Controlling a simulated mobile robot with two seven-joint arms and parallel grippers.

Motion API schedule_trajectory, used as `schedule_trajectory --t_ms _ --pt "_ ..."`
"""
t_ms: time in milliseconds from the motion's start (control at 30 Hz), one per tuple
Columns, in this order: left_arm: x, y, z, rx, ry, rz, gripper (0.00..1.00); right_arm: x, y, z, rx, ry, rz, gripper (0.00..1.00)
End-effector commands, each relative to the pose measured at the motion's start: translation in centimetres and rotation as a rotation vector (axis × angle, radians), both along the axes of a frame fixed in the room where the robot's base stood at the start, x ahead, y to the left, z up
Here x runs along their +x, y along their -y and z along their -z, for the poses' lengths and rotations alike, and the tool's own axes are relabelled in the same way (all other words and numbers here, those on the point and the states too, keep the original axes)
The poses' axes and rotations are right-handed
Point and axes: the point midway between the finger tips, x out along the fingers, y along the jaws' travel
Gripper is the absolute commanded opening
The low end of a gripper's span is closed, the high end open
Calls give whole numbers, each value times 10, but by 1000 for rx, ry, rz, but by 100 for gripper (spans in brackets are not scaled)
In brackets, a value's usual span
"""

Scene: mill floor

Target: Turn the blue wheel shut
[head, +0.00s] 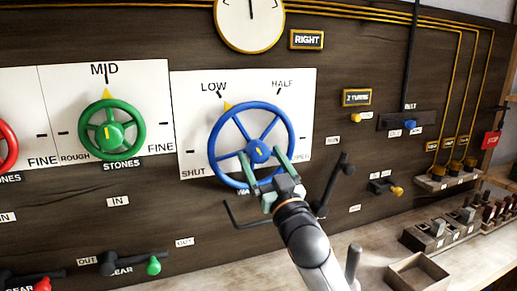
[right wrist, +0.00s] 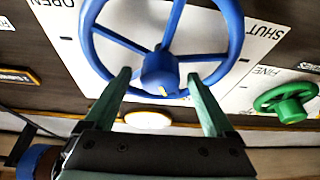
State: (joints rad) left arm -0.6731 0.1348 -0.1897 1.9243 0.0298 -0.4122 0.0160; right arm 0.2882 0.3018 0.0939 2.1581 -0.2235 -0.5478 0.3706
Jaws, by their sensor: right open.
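The blue wheel (head: 258,150) is on a white wall plate (head: 301,88) marked SHUT, LOW, HALF and OPEN. A yellow pointer (head: 227,106) above the rim is by LOW. My right gripper (head: 262,157) comes from below, its two green fingers spread and empty over the lower part of the wheel. In the right wrist view, the wheel's hub (right wrist: 160,72) lies between the open fingertips (right wrist: 158,80). I cannot tell whether they touch it. The fingers hide part of the lower rim. My left gripper is not in view.
A green wheel (head: 111,132) and the edge of a red wheel (head: 6,147) are to the left. A black lever (head: 338,178) is close right of my gripper. An open wooden tray (head: 417,275) and a switch box (head: 440,232) are on the bench below.

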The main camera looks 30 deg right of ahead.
Motion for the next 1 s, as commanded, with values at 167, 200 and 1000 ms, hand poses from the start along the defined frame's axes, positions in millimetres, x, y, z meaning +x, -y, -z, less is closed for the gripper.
schedule_trajectory --t_ms 167,200,1000 --pt "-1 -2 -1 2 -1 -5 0 16 3 -7 0 0 0 89" --pt "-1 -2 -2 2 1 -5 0 18 4 -8 -1 1 -1 89" --pt "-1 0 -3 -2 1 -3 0 21 4 -8 0 0 0 37"
